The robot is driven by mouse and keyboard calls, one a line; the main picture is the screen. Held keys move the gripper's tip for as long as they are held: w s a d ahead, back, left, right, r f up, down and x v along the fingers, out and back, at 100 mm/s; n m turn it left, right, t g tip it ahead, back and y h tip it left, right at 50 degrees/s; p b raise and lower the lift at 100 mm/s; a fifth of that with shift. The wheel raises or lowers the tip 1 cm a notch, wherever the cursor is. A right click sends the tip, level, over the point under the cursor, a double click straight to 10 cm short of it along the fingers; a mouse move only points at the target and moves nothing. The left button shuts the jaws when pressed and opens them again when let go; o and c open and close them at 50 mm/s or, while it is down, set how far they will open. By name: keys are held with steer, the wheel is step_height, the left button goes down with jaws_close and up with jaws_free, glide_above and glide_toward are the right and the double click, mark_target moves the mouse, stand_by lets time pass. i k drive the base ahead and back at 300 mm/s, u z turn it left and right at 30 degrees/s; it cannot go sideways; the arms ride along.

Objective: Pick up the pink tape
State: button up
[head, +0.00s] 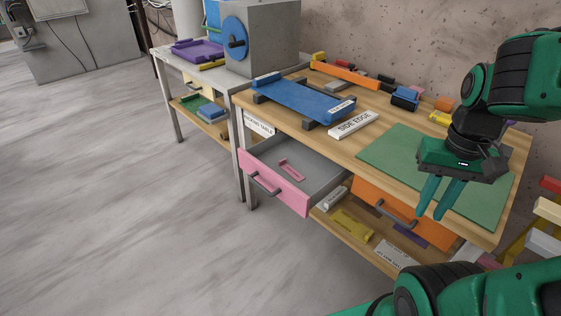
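A small pink object (291,170), which looks like the pink tape, lies flat inside the open grey drawer (318,168). The drawer has a pink front with a dark handle and sticks out from under the wooden workbench. My gripper (430,215) is green, with two fingers pointing down, over the bench's front edge at the right. A gap shows between the fingers and nothing is held between them. The gripper is well to the right of the pink object and apart from it.
The wooden bench (352,149) carries a green mat (390,155), a blue tray-like piece (303,100) and a white "SIDE EDGE" block (353,124). An orange drawer (375,203) and a lower shelf with several items are at the right. The floor (130,220) at left is clear.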

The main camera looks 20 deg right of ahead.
mark_target(283, 164)
steer(key=i, duration=0.6)
steer(key=k, duration=1.15)
steer(key=u, duration=0.35)
steer(key=i, duration=1.55)
steer(key=z, duration=0.6)
